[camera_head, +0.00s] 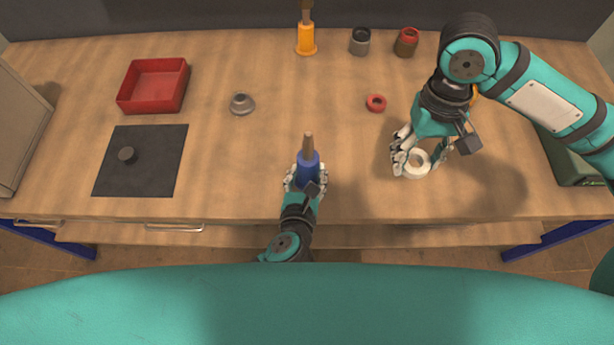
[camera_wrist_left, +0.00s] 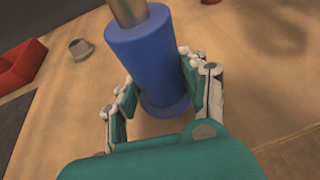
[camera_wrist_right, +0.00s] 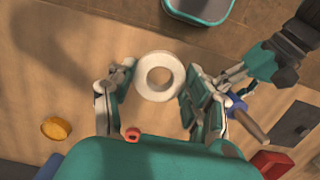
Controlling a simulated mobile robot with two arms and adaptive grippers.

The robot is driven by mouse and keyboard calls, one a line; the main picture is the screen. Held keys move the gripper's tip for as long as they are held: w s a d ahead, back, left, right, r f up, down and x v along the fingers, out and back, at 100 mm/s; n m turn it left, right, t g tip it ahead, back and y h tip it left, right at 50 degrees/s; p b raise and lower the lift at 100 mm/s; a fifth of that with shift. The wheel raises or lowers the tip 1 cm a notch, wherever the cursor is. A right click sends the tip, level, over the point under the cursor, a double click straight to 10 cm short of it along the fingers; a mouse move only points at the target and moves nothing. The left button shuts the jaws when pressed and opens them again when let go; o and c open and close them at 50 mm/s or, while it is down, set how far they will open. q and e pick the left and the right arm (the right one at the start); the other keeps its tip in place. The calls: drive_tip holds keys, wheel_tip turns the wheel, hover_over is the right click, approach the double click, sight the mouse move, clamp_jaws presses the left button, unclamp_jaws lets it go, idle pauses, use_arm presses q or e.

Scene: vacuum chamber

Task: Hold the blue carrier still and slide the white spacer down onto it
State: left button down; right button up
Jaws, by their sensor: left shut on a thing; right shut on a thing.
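The blue carrier (camera_head: 307,166) stands upright near the front middle of the workbench, with a brown rod (camera_head: 308,143) rising from its top. My left gripper (camera_head: 306,180) is shut around it from the front; in the left wrist view the fingers sit on both sides of the blue body (camera_wrist_left: 150,60). The white spacer (camera_head: 416,174) is a thick ring to the right of the carrier, well apart from it. My right gripper (camera_head: 421,156) is shut on the spacer, which shows between its fingers in the right wrist view (camera_wrist_right: 140,76). Its height above the bench is unclear.
A red tray (camera_head: 135,92) and a dark mat (camera_head: 155,170) with a small dark cylinder (camera_head: 127,155) lie left. A grey flanged part (camera_head: 241,105), a red ring (camera_head: 376,110), an orange post (camera_head: 305,40) and two cups stand farther back. Bench between carrier and spacer is clear.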

sight(307, 163)
use_arm(q)
drive_tip(key=shift+w+f+p, duration=0.15)
drive_tip(key=shift+w, duration=0.8)
drive_tip(key=shift+w+f+p, duration=0.15)
drive_tip(key=shift+w, duration=0.75)
drive_tip(key=shift+w+a+r+x, duration=0.1)
drive_tip(key=shift+x, duration=0.75)
drive_tip(key=shift+w+a+r+x, duration=0.1)
drive_tip(key=shift+r+x, duration=0.05)
drive_tip(key=shift+x, duration=0.7)
drive_tip(key=shift+a+r+x, duration=0.1)
drive_tip(key=shift+x, duration=0.8)
drive_tip(key=shift+f, duration=0.15)
drive_tip(key=shift+f, duration=0.25)
drive_tip(key=c, duration=0.7)
unclamp_jaws()
drive_tip(key=shift+s, duration=0.1)
drive_tip(key=shift+f, duration=0.1)
drive_tip(key=c, duration=1)
